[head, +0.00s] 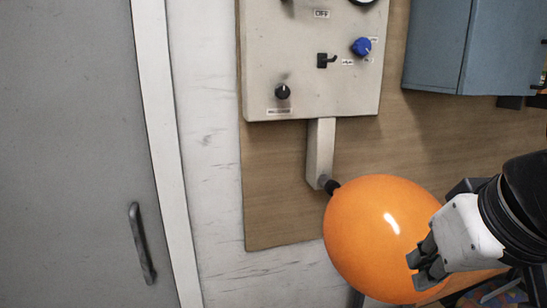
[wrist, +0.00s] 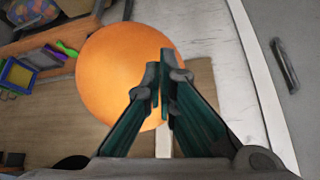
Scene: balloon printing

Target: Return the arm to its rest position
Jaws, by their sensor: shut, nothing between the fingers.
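My gripper (head: 427,265) is at the lower right of the head view, in front of the right side of an inflated orange balloon (head: 370,235). In the wrist view my gripper (wrist: 160,80) has its dark green fingers drawn together at the tips, with nothing between them. The balloon (wrist: 110,75) lies beyond the fingertips there; I cannot tell whether they touch it. The balloon's neck end is at a dark nozzle (head: 332,187) below the control panel's post.
A pale control panel (head: 300,60) with knobs and a switch hangs on a wooden board (head: 275,190). A grey door (head: 70,150) is at left, a blue cabinet (head: 437,45) at upper right. The wrist view shows a shelf with a yellow-and-blue frame (wrist: 18,74) at left.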

